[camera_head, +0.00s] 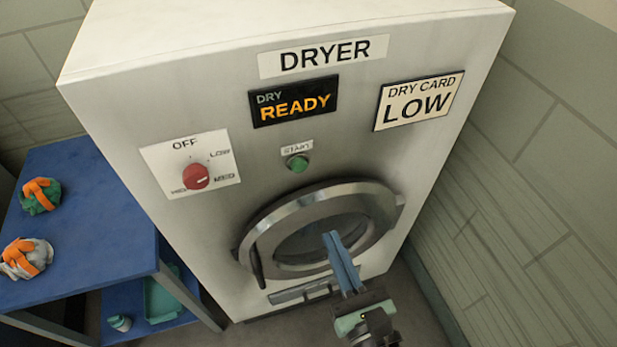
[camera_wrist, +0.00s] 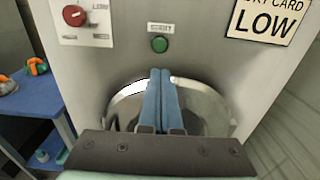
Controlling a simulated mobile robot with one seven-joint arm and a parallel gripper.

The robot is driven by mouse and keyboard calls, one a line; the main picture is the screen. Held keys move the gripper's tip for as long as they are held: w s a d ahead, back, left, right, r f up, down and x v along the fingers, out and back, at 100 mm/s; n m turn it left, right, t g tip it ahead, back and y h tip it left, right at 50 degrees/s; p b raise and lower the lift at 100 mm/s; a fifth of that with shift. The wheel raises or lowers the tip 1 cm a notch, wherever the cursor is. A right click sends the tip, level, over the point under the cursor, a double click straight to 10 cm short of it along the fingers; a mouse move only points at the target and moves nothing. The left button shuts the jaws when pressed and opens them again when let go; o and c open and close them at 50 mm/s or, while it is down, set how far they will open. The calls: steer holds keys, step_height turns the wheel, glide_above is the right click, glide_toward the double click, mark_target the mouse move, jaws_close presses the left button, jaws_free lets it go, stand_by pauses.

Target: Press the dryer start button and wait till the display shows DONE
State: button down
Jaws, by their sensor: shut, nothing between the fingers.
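The white dryer (camera_head: 225,100) stands ahead with its round door (camera_head: 283,205) closed. The green start button (camera_head: 297,162) is on the front panel above the door, under a START label. It also shows in the wrist view (camera_wrist: 159,44), above my fingertips. In the wrist view the shut fingers (camera_wrist: 160,72) point up toward the button.
A red knob (camera_head: 195,176) sits on a dial marked OFF, LOW, MED and HIGH. A DRY CARD LOW sign (camera_head: 419,101) is at the upper right. A blue table (camera_head: 85,225) at the left holds two bundles with orange straps. A wall (camera_head: 540,160) stands at the right.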

mark_target(301, 169)
steer(key=p+x, duration=0.2)
steer(key=x, duration=1.2)
steer(key=shift+w, duration=0.1)
